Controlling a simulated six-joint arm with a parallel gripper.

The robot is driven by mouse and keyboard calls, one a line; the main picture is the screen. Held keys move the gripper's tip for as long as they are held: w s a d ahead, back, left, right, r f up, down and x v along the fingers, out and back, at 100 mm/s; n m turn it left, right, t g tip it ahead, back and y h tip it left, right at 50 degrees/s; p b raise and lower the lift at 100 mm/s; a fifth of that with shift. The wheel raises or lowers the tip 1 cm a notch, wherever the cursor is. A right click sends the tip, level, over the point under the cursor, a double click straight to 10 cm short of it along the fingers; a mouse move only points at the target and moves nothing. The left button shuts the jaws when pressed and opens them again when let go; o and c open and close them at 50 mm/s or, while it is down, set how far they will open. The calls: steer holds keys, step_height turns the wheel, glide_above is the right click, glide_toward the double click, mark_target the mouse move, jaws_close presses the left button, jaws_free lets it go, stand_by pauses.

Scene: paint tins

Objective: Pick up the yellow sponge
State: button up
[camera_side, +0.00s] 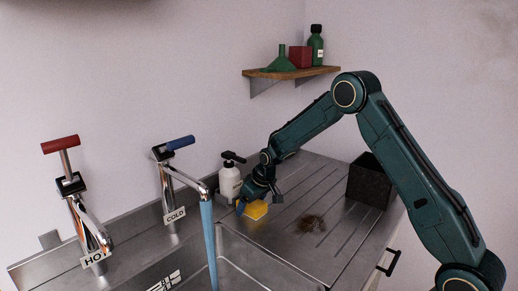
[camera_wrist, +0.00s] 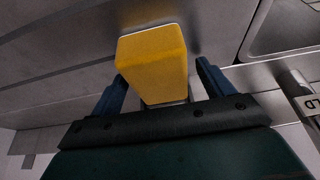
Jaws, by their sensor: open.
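The yellow sponge (camera_side: 256,210) lies on the metal draining board next to the sink edge. In the wrist view the sponge (camera_wrist: 153,62) fills the upper middle as a yellow block. My gripper (camera_side: 258,201) is low over the board at the sponge. In the wrist view the two blue fingers of my gripper (camera_wrist: 160,82) stand open, one on each side of the sponge's near end, with gaps to both sides. Whether the fingers reach the board is hidden.
A white soap bottle (camera_side: 230,181) with a dark pump stands just left of my gripper. The sink (camera_side: 262,258) with running water from the cold tap (camera_side: 180,180) is in front. A brown stain (camera_side: 312,223) and a dark box (camera_side: 370,183) are to the right.

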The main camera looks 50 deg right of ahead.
steer(key=c, duration=1.1)
steer(key=shift+o, duration=0.2)
steer(key=shift+r, duration=5.05)
